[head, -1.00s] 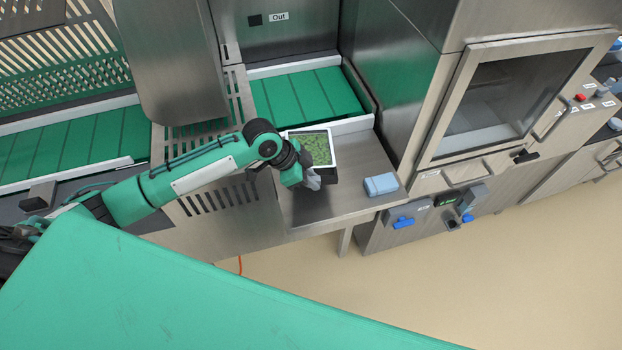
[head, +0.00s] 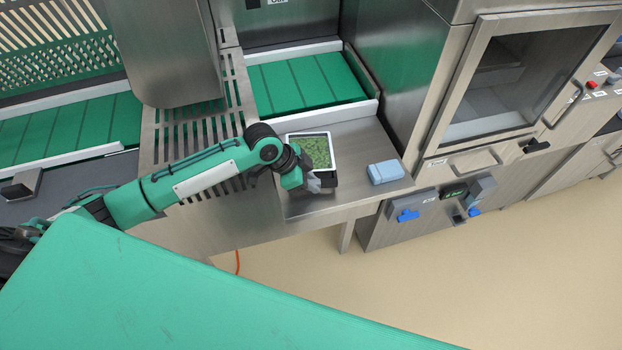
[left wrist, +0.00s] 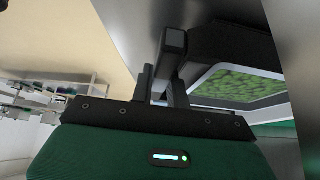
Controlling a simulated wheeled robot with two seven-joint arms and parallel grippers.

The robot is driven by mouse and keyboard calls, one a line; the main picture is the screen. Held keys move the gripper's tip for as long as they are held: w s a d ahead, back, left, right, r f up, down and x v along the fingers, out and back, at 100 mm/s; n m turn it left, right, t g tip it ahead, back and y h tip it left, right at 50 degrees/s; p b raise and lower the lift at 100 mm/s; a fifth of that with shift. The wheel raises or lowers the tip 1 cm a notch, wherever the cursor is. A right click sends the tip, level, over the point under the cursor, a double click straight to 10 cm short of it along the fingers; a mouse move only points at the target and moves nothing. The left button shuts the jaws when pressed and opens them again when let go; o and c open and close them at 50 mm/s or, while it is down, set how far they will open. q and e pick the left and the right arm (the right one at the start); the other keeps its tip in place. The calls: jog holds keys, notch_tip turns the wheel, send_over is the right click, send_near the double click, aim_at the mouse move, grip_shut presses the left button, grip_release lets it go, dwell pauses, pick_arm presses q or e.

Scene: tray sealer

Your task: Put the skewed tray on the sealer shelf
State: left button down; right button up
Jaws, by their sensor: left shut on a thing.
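The tray (head: 331,163) is black with a white rim and holds green contents. It is over the steel shelf (head: 350,200) beside the outfeed belt; whether it touches the shelf is hard to tell. My left gripper (head: 313,184) is at the tray's near left side, shut on it. In the left wrist view the fingers (left wrist: 172,68) meet the dark wall of the tray (left wrist: 225,50), and its white rim and green contents show to the right. My right gripper is in neither view.
A blue folded cloth or pack (head: 385,172) lies on the shelf right of the tray. The green belt (head: 305,82) is behind, with a white rail (head: 325,114). A steel cabinet with a window door (head: 500,85) stands at right. Bare shelf lies in front of the tray.

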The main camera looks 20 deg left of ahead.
pick_arm(q)
jog(key=shift+f, duration=0.1)
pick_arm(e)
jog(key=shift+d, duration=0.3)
pick_arm(q)
jog(key=shift+p, duration=0.3)
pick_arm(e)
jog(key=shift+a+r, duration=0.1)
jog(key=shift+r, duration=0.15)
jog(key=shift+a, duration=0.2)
pick_arm(q)
jog(key=shift+p, duration=0.3)
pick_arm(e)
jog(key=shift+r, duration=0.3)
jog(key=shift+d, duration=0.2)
pick_arm(q)
jog(key=c, duration=1.3)
grip_release()
jog(key=shift+s, duration=0.1)
jog(key=shift+c, duration=0.3)
jog(key=shift+c, duration=1.2)
